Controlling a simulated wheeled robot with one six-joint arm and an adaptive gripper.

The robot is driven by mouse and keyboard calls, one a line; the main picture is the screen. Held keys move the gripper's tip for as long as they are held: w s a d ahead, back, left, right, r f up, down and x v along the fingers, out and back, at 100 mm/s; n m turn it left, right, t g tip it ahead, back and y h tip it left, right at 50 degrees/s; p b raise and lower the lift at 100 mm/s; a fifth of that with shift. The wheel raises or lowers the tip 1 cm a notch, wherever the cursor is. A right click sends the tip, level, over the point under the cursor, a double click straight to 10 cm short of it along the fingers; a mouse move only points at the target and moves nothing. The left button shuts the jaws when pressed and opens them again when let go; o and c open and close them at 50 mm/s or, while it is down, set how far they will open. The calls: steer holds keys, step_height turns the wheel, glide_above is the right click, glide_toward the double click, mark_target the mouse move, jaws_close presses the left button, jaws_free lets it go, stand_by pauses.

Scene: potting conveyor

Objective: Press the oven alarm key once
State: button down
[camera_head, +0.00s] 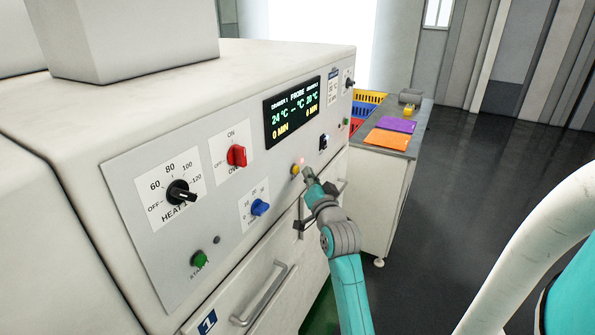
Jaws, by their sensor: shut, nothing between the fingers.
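The oven (180,100) fills the left and middle, with a sloping grey control panel. A small round yellow key (295,169) sits on the panel below the dark display (292,110); I cannot read a label for it. A small glowing pinkish-red light (301,159) shows just above it. My gripper (308,173) is shut and empty, its tip close to the right of the yellow key. I cannot tell whether the tip touches the panel.
The panel also has a black heat knob (181,193), a red switch (236,155), a blue knob (260,207), a green button (199,259) and a black switch (323,143). A drawer handle (264,296) sticks out below. A side table (385,155) with purple and orange sheets stands behind.

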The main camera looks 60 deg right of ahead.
steer(key=shift+w, duration=0.1)
stand_by(0.4)
steer(key=shift+w, duration=0.3)
steer(key=shift+w+a, duration=0.1)
steer(key=shift+w, duration=0.35)
stand_by(0.8)
steer(key=shift+s, duration=0.85)
steer(key=s, duration=0.5)
steer(key=shift+d, duration=0.25)
stand_by(1.0)
